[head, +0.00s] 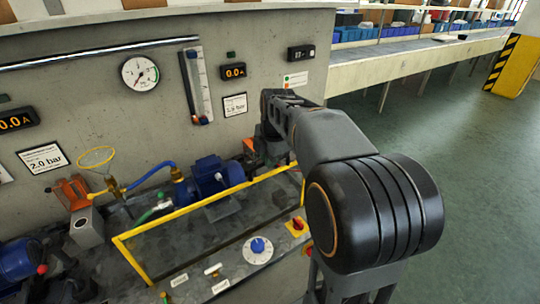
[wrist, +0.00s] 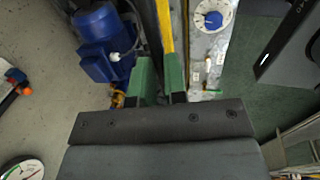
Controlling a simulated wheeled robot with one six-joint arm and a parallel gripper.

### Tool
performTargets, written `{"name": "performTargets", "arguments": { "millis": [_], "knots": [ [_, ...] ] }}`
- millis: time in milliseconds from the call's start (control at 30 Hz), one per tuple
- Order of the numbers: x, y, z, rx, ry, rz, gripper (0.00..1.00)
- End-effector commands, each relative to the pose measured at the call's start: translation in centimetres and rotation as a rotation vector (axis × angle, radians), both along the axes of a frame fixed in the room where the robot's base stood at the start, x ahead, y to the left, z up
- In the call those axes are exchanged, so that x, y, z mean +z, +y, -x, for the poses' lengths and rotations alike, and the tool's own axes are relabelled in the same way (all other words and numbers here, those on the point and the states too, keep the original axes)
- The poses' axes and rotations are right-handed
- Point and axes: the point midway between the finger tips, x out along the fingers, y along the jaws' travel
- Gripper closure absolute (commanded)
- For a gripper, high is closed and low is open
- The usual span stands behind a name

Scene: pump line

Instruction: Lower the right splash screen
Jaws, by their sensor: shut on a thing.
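The splash screen (head: 207,201) is a clear panel in a yellow frame. It stands up in front of the blue pump motor (head: 217,177) in the head view, its top bar running from lower left to upper right. My gripper is shut on this bar. The blue motor also shows in the wrist view (wrist: 103,45), left of the fingers. In the head view my arm hides the gripper and part of the screen's right end.
A blue dial (head: 258,246) and a red-and-yellow switch (head: 297,226) sit on the front ledge. A round gauge (head: 140,73) and a flow tube (head: 196,85) are on the concrete wall behind. Open green floor (head: 480,190) lies to the right.

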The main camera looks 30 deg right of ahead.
Motion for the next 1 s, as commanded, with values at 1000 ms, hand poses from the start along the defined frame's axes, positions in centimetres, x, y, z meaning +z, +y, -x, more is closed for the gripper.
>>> {"name": "performTargets", "arguments": {
  "millis": [1000],
  "knots": [
    [-24.0,0.0,0.0,0.001,0.003,0.001,1.0]
  ]
}}
